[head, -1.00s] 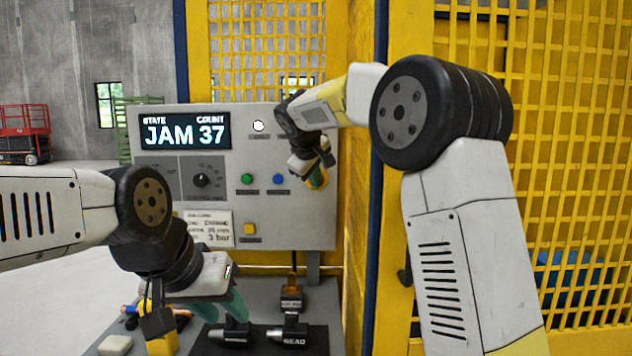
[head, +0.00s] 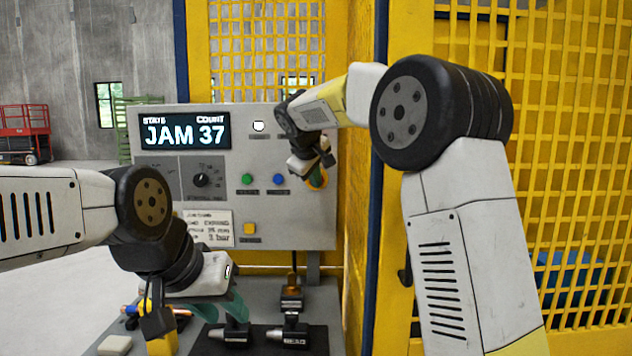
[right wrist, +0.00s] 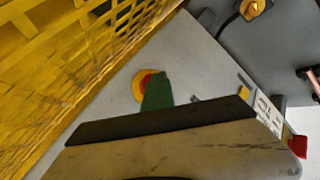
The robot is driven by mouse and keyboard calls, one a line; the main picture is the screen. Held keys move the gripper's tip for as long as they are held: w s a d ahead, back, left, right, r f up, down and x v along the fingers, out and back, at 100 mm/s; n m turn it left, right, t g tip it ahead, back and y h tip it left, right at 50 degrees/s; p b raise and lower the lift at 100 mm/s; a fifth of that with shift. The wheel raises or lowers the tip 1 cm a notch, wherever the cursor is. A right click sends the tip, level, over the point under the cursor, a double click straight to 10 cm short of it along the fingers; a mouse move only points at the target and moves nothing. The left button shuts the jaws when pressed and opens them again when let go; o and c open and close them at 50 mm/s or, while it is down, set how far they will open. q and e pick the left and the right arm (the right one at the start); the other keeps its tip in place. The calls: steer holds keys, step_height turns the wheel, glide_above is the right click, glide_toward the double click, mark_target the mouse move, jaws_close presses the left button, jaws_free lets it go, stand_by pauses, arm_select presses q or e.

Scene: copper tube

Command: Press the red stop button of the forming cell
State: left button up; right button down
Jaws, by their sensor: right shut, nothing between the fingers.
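The red stop button (right wrist: 146,80) sits in a yellow ring on the grey panel in the right wrist view. A green fingertip of my right gripper (right wrist: 157,92) overlaps it and hides part of it; I cannot tell whether they touch. In the head view, my right gripper (head: 321,165) is at the panel's right edge, shut and empty, in front of the button's yellow surround (head: 318,180). The red cap is mostly hidden there. My left gripper (head: 222,303) hangs low over the bench at lower left, its fingers partly hidden; I cannot tell its opening.
The control panel (head: 290,222) has a display (head: 184,131) reading JAM 37, a green button (head: 247,179), a blue button (head: 278,179), a yellow button (head: 249,228) and a dial (head: 201,180). A yellow mesh guard (head: 580,130) stands at right. Tools lie on the bench below.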

steer(key=shift+w, duration=0.15)
stand_by(0.5)
steer(key=shift+w+d+r, duration=0.1)
steer(key=shift+w, duration=0.2)
steer(key=shift+s, duration=0.3)
stand_by(0.4)
steer(key=s, duration=0.6)
stand_by(1.4)
